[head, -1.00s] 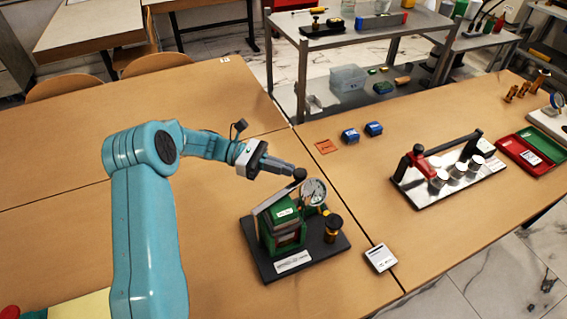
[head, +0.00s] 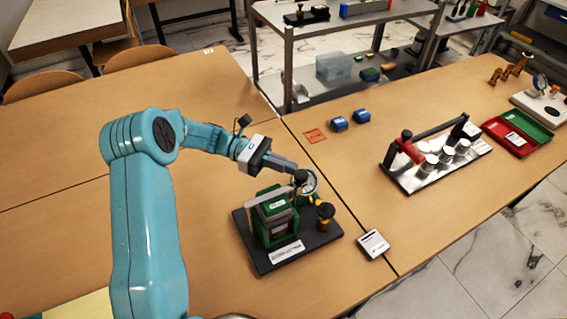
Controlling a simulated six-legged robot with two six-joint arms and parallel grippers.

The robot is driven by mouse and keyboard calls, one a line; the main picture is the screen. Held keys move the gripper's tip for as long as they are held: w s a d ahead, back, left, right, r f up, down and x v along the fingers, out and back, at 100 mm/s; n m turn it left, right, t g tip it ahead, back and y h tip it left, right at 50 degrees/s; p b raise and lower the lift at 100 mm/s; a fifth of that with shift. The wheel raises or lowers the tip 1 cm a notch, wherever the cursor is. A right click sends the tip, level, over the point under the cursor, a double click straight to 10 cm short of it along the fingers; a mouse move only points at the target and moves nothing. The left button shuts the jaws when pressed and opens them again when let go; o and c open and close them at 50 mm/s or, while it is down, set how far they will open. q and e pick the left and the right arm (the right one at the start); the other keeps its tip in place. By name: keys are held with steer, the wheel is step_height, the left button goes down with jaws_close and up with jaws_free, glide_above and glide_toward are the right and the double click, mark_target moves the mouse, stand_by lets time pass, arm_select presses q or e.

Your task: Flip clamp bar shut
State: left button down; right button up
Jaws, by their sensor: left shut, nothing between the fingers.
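The green gauge fixture (head: 273,231) stands on a black base plate (head: 259,259). A grey bar (head: 257,199) with a black ball knob (head: 300,177) lies across its top, sloping up to the right, its knob end raised. A round dial (head: 311,183) is behind the knob, partly covered, and a black-topped brass knob (head: 325,211) stands at the plate's right. My left gripper (head: 294,168) is shut and empty. Its tips are at the top of the ball knob; I cannot tell if they touch it. My right gripper is not in view.
Further right is a metal plate (head: 419,182) with several cylinders under a black bar with a red handle.

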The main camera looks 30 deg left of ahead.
arm_select(q)
steer(key=shift+s+d+f, duration=0.1)
steer(key=shift+d, duration=0.15)
steer(key=shift+a, duration=0.6)
steer(key=s+a+b, duration=0.1)
steer(key=a+b, duration=0.1)
steer(key=a, duration=0.9)
steer(key=shift+s+r, duration=0.4)
steer(key=shift+r, duration=0.05)
steer(key=shift+r, duration=0.1)
